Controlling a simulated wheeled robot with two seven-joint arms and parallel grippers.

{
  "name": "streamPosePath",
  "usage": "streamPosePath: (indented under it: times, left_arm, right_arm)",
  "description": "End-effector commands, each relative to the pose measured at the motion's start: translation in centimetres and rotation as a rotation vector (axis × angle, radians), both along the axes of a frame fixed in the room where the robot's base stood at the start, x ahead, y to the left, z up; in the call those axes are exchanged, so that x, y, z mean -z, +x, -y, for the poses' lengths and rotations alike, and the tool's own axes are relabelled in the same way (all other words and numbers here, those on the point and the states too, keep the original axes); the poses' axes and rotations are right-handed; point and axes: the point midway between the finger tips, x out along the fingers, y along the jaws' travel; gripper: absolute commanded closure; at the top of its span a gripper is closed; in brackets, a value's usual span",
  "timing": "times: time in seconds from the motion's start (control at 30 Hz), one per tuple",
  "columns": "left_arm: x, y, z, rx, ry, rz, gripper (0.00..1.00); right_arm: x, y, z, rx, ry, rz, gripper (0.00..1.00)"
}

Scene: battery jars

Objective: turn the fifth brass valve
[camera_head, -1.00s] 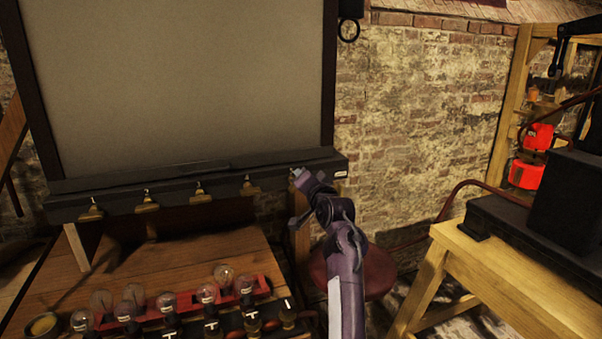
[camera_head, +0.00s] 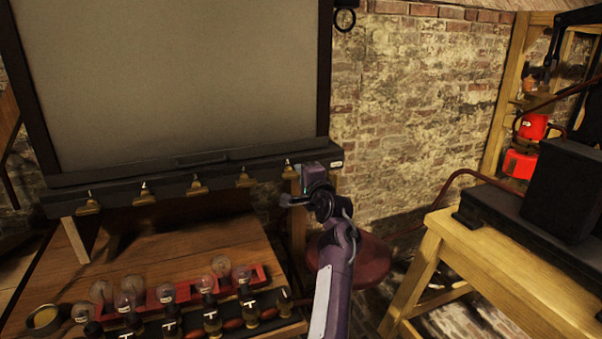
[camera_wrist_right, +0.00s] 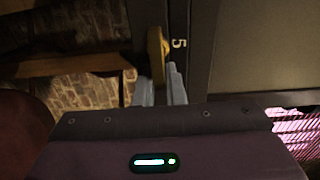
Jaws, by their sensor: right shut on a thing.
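The fifth brass valve (camera_head: 290,171) is at the right end of a row of brass valves along the dark ledge under the big grey panel. In the right wrist view the brass valve (camera_wrist_right: 156,48) stands beside a white "5" on the dark ledge. My right gripper (camera_wrist_right: 160,76) has its two pale fingers on either side of the valve's near end, shut on it. In the head view my right gripper (camera_head: 300,184) is at the ledge's right end and partly covers the area by the valve. My left gripper is out of view.
Another brass valve (camera_head: 243,178) is to the left on the ledge. Below, the wooden bench (camera_head: 150,250) carries glass jars or bulbs in a red rack (camera_head: 185,292) and a row of dark fittings. A yellow wooden table (camera_head: 450,235) with dark equipment stands at the right.

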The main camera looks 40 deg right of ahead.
Motion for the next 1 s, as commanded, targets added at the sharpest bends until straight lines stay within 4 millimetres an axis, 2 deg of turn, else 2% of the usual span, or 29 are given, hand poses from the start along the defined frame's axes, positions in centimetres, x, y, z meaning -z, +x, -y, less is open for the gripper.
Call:
streamPosePath:
  times: [0.57,0.6,0.73,1.0]
  left_arm:
    - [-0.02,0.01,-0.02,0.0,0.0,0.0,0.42]
    - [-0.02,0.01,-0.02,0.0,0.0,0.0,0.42]
    - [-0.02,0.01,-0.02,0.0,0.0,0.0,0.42]
    - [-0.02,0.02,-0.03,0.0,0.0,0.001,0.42]
  right_arm:
    - [0.17,0.03,-0.04,-0.001,0.034,0.006,1.0]
    - [0.17,0.03,-0.04,-0.001,0.034,0.006,0.87]
    - [0.16,0.02,-0.03,-0.001,0.033,0.006,0.7]
    - [0.1,0.0,-0.01,0.0,0.031,0.007,0.68]
